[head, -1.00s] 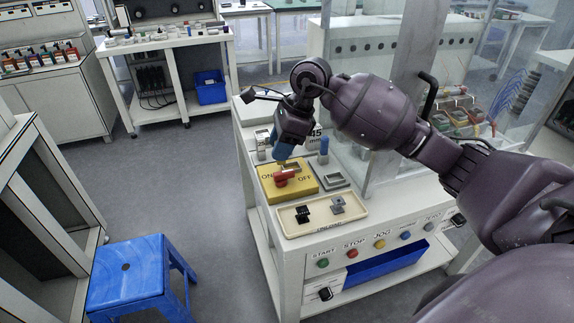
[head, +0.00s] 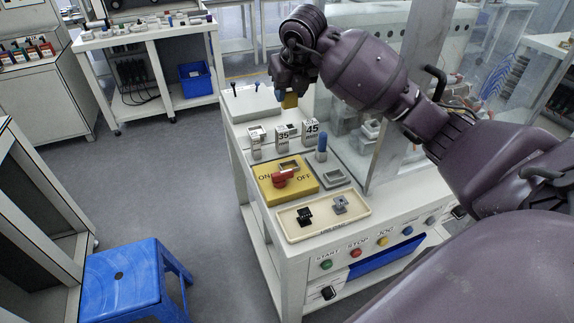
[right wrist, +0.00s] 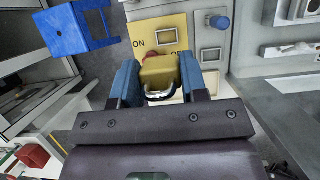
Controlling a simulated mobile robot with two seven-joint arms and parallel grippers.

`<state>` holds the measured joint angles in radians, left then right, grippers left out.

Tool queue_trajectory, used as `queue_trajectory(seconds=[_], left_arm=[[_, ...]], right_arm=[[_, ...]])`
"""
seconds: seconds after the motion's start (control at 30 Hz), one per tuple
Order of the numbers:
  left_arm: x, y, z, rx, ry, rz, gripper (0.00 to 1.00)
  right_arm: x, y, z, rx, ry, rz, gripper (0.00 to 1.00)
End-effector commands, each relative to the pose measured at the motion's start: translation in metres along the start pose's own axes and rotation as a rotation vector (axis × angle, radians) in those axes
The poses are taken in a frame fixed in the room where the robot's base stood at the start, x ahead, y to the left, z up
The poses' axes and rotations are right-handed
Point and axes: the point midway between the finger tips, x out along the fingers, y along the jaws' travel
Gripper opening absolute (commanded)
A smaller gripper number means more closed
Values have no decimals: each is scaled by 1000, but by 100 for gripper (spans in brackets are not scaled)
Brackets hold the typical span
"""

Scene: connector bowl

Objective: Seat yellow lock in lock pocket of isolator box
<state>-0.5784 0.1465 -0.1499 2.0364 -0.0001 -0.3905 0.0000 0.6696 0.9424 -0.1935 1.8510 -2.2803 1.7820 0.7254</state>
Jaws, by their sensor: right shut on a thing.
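The yellow lock (head: 290,100) is in my right gripper (head: 286,96), raised above the back of the bench. In the right wrist view the lock (right wrist: 159,71) sits between the two blue fingers of the gripper (right wrist: 160,78), its metal shackle towards the palm. The yellow isolator box (head: 292,190) stands on the bench with a red handle (head: 283,178) and ON and OFF marks. Its framed rectangular pocket (head: 289,165) shows behind the handle. The lock is apart from the box, behind it. My left gripper is not in view.
Three numbered blocks (head: 283,135) stand behind the box. A cream tray (head: 323,223) with black and grey parts lies in front. A clear panel (head: 345,150) bounds the right side.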

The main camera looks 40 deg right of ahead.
Motion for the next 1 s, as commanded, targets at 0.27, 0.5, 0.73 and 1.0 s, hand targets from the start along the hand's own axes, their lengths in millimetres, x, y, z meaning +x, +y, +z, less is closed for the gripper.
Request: queue_trajectory(seconds=[0.27,0.5,0.73,1.0], left_arm=[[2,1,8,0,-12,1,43],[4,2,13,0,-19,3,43],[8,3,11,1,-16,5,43],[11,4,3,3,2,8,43]], right_arm=[[44,0,-19,10,9,-4,14],[92,-1,-39,10,8,-4,14],[126,0,-52,9,4,-3,14],[139,-1,-58,9,4,-4,14]])
